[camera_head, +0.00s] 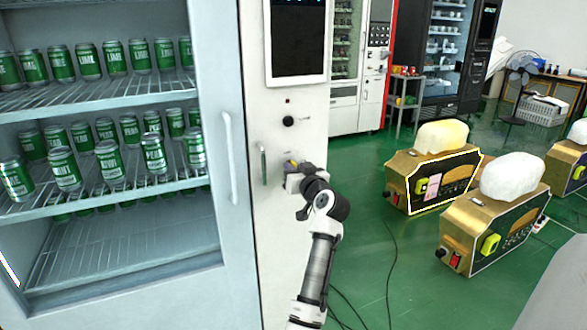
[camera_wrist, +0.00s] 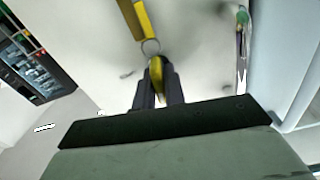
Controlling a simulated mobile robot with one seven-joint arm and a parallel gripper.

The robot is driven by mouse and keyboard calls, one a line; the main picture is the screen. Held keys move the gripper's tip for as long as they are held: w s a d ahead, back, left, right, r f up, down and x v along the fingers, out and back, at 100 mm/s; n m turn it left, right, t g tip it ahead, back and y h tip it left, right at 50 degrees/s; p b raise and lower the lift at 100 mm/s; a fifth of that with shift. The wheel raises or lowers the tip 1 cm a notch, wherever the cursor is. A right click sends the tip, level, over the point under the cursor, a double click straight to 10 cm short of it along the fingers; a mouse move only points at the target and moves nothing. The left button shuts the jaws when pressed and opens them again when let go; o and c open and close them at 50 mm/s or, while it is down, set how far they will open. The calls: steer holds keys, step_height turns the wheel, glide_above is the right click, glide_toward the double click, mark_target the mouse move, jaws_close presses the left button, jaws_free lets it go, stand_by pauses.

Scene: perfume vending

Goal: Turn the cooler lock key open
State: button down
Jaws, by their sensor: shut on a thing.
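My gripper (camera_head: 298,176) is at the white front panel (camera_head: 277,225) beside the cooler (camera_head: 110,130). In the wrist view its two dark fingers (camera_wrist: 158,88) are shut on the yellow key (camera_wrist: 156,68). A metal ring (camera_wrist: 151,47) joins the key to a yellow tag (camera_wrist: 138,18). In the head view a small yellow and purple bit (camera_head: 289,163) shows beside the fingers. The lock and the key's tip are hidden, so I cannot tell the key's angle in the lock.
A vertical handle (camera_head: 263,165) is left of my gripper, and the cooler's long door handle (camera_head: 229,158) is farther left. A dark screen (camera_head: 299,40) and round black knob (camera_head: 288,121) are above. Gold machines (camera_head: 432,180) stand on the green floor at right.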

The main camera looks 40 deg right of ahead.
steer(key=m+p, duration=0.1)
steer(key=m, duration=0.3)
steer(key=shift+d, duration=0.1)
steer(key=m+p, duration=0.2)
steer(key=m, duration=0.3)
steer(key=m+p, duration=0.1)
steer(key=m, duration=0.2)
steer(key=shift+m+p, duration=0.3)
steer(key=shift+p, duration=0.1)
steer(key=shift+d+f+m+p, duration=0.15)
steer(key=shift+m+p, duration=0.95)
steer(key=shift+m, duration=0.9)
steer(key=c, duration=1.5)
jaws_free()
steer(key=shift+s+f, duration=0.1)
steer(key=shift+s, duration=0.05)
